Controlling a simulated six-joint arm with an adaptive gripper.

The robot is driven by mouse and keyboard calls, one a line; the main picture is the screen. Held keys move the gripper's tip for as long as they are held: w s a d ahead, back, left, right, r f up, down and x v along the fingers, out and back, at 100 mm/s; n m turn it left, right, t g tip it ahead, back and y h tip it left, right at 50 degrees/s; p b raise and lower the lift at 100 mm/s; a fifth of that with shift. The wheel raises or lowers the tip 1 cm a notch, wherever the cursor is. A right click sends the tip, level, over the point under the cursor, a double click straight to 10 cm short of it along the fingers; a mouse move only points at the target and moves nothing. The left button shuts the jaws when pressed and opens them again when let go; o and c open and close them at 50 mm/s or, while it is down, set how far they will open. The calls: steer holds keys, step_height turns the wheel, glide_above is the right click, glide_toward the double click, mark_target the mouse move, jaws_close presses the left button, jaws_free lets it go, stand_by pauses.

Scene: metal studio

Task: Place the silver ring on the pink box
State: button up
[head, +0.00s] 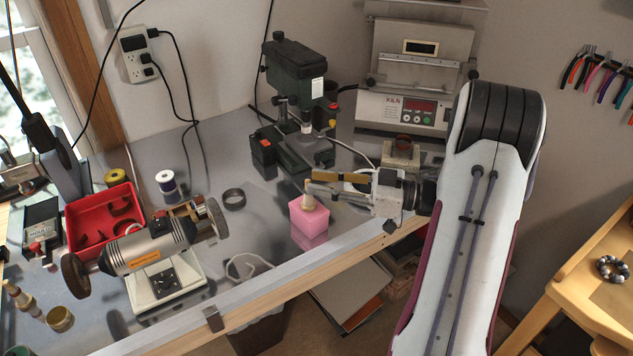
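The pink box (309,222) stands on the grey bench near its front edge, in the middle of the head view. A small pale, beige piece (309,202) shows at its top; I cannot tell what it is. My gripper (308,185) reaches in from the right, its fingers lying just above the box. The fingers are small and seen from the side, so their gap and anything between them are unclear. I cannot make out a silver ring for sure. A dark grey ring-shaped band (234,199) lies flat on the bench, left of the box.
A bench grinder (150,248) and a red tray (104,220) stand to the left. A green drill press (296,75) is behind the box, and a kiln (410,95) stands back right. A white cord loop (247,266) lies left of the box, near the bench edge.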

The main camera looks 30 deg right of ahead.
steer(key=v, duration=1)
steer(key=shift+s+d, duration=0.1)
stand_by(0.4)
steer(key=w+r+t+h, duration=0.1)
steer(key=w+r+h, duration=0.35)
steer(key=w, duration=0.45)
steer(key=w+a+r+m+h, duration=0.2)
steer(key=r+m+h, duration=0.1)
steer(key=r+h, duration=0.3)
steer(key=w+a+r+m+h, duration=0.1)
steer(key=w+r+m+h, duration=0.15)
steer(key=r+h, duration=0.3)
steer(key=s+a+f+m+g+y, duration=0.1)
steer(key=s+a+f+g, duration=0.1)
steer(key=s+a, duration=0.5)
steer(key=s+a+f+m+g+y, duration=0.1)
steer(key=s+a+f+g, duration=0.2)
steer(key=s+a, duration=0.5)
steer(key=s+a+f+m+g+y, duration=0.1)
steer(key=s+a+f+g, duration=0.2)
steer(key=s+a, duration=0.5)
steer(key=s+f, duration=0.1)
steer(key=s, duration=0.6)
steer(key=shift+f, duration=0.3)
